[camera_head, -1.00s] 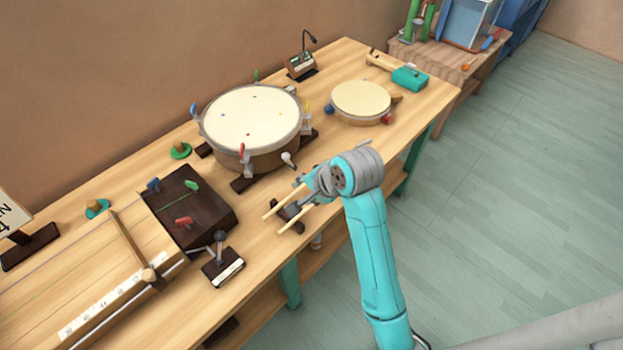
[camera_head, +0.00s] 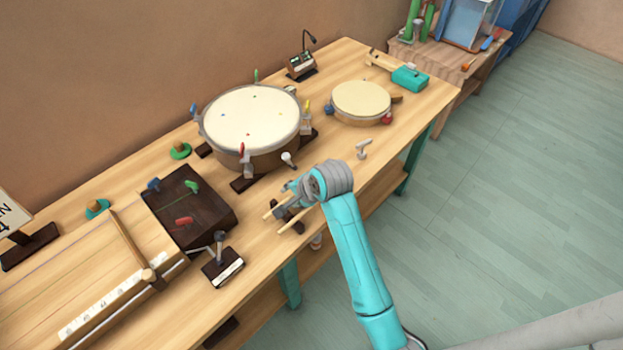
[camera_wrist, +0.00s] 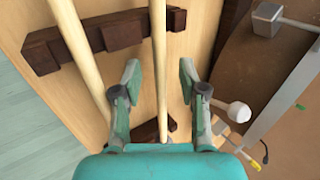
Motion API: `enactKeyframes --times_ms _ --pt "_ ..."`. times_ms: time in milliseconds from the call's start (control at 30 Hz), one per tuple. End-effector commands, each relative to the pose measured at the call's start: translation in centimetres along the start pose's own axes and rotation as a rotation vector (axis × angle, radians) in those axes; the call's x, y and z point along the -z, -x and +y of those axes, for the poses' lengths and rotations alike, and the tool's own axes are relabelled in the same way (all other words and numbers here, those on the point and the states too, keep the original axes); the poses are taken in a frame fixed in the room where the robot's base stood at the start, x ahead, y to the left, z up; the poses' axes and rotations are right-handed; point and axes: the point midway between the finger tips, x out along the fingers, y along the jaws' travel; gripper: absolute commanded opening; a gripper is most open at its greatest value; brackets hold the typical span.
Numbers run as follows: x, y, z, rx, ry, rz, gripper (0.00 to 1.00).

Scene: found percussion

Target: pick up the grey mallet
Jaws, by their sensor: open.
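Two pale wooden mallet sticks lie side by side across a dark wooden rest (camera_head: 299,227) near the table's front edge. In the wrist view the right stick (camera_wrist: 160,50) runs between my open fingers, and the left stick (camera_wrist: 88,52) passes outside the left finger. Their heads are hidden by my gripper, so I cannot tell which mallet is grey. My gripper (camera_wrist: 160,72) is open and holds nothing; in the head view it (camera_head: 291,188) is over the sticks. The dark rest also shows in the wrist view (camera_wrist: 122,33).
A big drum (camera_head: 250,115) with coloured pegs stands just behind my gripper. A dark box (camera_head: 190,210) and a labelled stand (camera_head: 222,268) with a grey-knobbed lever are to the left.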

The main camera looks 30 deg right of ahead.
Motion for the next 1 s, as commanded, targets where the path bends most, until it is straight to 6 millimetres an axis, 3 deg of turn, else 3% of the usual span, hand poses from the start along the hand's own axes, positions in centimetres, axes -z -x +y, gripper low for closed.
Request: enactKeyframes --times_ms 167,367,767,1000 --pt "0.0 0.0 0.0 0.001 0.0 0.0 0.42" --pt "0.0 0.0 0.0 0.001 0.0 0.0 0.0" --pt "0.0 0.2 -0.2 0.001 0.0 0.0 0.0" --pt "0.0 3.1 -2.3 0.006 0.001 0.002 0.0"
